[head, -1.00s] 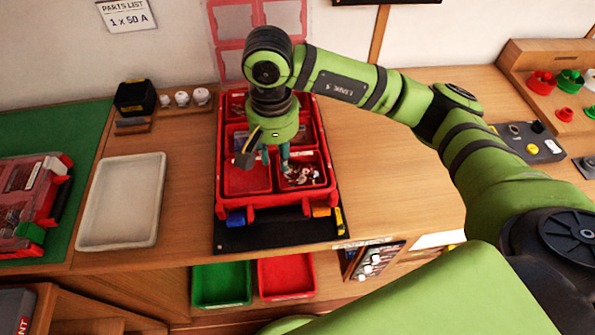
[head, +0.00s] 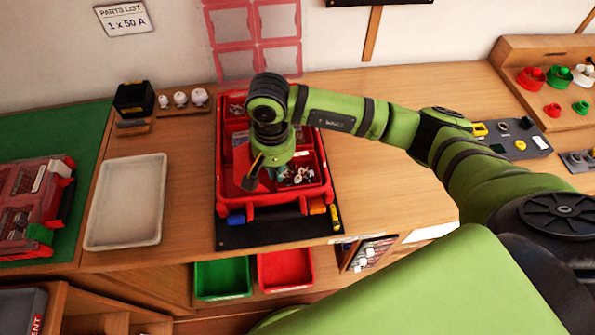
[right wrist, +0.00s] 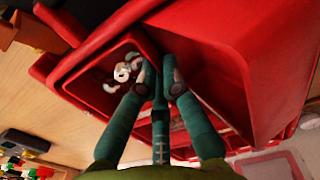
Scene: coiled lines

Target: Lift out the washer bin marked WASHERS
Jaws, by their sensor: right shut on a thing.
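The red organiser case (head: 279,209) stands open on the bench with several compartments. A red bin of small metal and white parts (head: 298,175) is at its front right; it also shows in the right wrist view (right wrist: 75,87). I cannot read a WASHERS mark. My right gripper (head: 272,180) comes down at this bin's left side. In the right wrist view its fingers (right wrist: 160,82) are shut on the bin's wall, one finger inside beside the parts. I cannot tell whether the bin is raised. My left gripper is not in view.
A cream tray (head: 127,202) lies left of the case. Another red case (head: 30,200) is on the green mat (head: 60,130). Green (head: 222,277) and red (head: 286,272) trays sit below the bench edge. Bench to the right is clear beneath my arm.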

